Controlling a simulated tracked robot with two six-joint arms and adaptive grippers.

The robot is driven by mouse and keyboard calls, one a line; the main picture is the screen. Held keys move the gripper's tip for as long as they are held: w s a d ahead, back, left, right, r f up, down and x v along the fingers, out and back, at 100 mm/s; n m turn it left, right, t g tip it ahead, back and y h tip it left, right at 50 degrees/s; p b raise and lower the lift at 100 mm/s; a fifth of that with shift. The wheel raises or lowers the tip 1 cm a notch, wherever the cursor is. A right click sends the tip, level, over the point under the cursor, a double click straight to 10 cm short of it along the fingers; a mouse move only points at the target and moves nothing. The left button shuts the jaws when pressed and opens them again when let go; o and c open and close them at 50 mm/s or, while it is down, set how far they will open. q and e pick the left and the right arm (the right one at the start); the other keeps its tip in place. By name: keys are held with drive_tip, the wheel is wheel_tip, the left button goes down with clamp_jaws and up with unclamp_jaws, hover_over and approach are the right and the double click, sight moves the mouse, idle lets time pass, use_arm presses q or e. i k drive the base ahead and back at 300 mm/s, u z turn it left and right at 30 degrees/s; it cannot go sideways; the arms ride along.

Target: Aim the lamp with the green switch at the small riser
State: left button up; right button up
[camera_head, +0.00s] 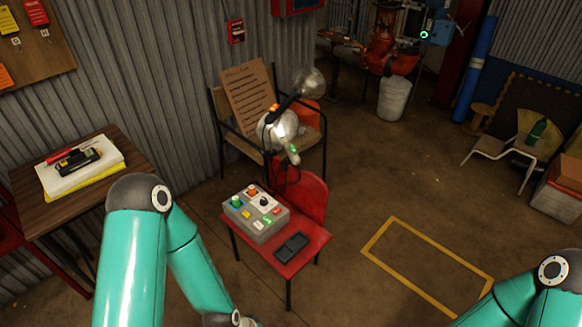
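Silver lamp heads stand together above the red chair and in front of the wooden armchair. One round head (309,83) is at the upper right. A brighter head (281,128) is lower, with a small green part (293,150) below it, which may be the green switch. A small orange part (273,107) is just above it. Their stands overlap, so I cannot tell which parts belong together. Red pipework (386,52) stands at the back; I cannot tell which part is the small riser. Both my arms show, but their grippers are outside the picture.
A grey control box (256,213) with coloured buttons and a black object (291,247) sit on the red chair (312,232). A wooden table (105,139) is at left. A white bin (393,100) is behind. Floor inside the yellow outline (427,262) is clear.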

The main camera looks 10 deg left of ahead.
sight(283, 135)
drive_tip(key=z, duration=0.35)
drive_tip(key=i, duration=1.35)
drive_tip(key=z, duration=0.15)
